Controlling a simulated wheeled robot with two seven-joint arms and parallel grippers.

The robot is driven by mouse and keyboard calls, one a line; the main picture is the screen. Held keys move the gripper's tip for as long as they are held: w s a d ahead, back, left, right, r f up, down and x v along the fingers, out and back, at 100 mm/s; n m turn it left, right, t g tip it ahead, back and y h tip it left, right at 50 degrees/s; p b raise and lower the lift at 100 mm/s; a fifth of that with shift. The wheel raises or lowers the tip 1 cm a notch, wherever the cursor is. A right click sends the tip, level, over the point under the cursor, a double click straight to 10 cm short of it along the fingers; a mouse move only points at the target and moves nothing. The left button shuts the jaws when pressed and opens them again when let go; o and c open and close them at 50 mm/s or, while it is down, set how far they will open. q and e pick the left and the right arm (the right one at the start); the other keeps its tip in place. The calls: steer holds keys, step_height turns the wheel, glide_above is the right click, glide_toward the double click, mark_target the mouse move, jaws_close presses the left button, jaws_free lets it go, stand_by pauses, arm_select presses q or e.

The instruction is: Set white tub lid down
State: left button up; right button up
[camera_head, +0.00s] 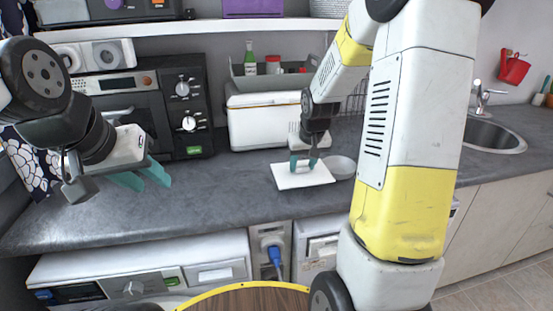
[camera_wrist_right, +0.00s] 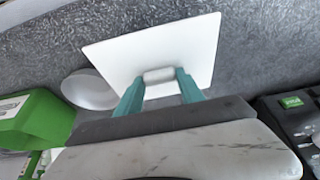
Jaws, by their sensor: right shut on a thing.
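The white tub lid (camera_head: 304,178) is a flat white rectangle with a small raised handle, at or just above the grey counter in front of the white tub. It also shows in the right wrist view (camera_wrist_right: 185,50), where its handle (camera_wrist_right: 158,75) sits between my right fingertips. My right gripper (camera_head: 303,163) is shut on that handle. Whether the lid touches the counter, I cannot tell. My left gripper (camera_head: 140,178) is open and empty over the left part of the counter.
A pale round bowl (camera_head: 342,167) stands close by the lid's right edge. The white tub (camera_head: 262,120) with a grey crate (camera_head: 275,80) above is behind. A microwave-like appliance (camera_head: 130,100) stands back left, the sink (camera_head: 490,137) right. The counter left of the lid is clear.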

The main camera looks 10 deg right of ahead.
steer(key=w, duration=0.2)
steer(key=w+a, duration=0.1)
steer(key=w, duration=0.2)
steer(key=w+a, duration=0.1)
steer(key=w, duration=0.2)
steer(key=shift+a+f, duration=0.1)
steer(key=shift+f, duration=0.3)
steer(key=shift+w+f, duration=0.2)
steer(key=shift+f, duration=1.55)
steer(key=o, duration=1.4)
steer(key=shift+f, duration=0.15)
